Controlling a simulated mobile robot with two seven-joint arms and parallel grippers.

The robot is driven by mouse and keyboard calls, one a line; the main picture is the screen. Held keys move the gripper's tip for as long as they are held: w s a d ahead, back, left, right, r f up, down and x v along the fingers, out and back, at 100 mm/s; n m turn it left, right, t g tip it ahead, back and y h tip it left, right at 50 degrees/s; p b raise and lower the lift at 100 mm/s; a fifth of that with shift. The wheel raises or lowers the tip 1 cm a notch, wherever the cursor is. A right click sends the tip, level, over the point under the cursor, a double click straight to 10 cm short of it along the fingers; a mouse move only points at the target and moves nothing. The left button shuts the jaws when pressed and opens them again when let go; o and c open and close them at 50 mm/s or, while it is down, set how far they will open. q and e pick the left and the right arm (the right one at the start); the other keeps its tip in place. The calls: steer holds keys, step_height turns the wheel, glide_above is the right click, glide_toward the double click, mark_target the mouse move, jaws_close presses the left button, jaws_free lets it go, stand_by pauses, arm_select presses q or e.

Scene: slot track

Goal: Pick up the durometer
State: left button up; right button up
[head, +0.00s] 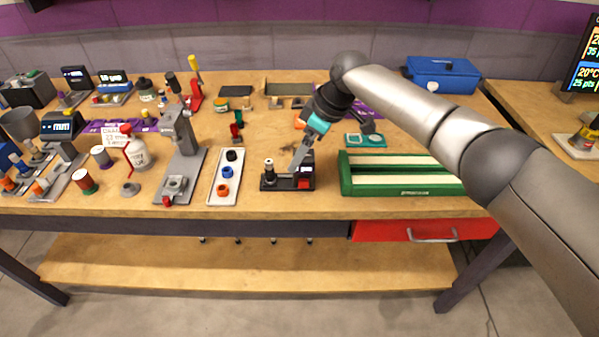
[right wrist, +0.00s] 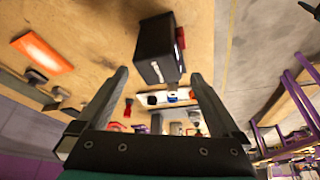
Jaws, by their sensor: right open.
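A dark block with a red face (head: 305,178), which I take to be the durometer, stands at the right end of a low black base (head: 283,185) near the table's front edge. In the right wrist view a black box (right wrist: 156,50) with a white mark and a red edge appears to be the same thing. My right gripper (head: 301,155) is open and comes down just above and beside it. In the wrist view the box lies beyond the tips of the open fingers (right wrist: 160,76); I cannot tell if they touch it. My left gripper is not in view.
A white tray (head: 212,194) with black, blue and orange rings lies to the left. A green-framed case (head: 354,188) stands close on the right. A grey press stand (head: 161,196) is further left. A teal-edged item (head: 365,140) lies behind. Table front is narrow here.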

jaws_close()
stand_by(0.8)
steer(key=shift+r, duration=0.1)
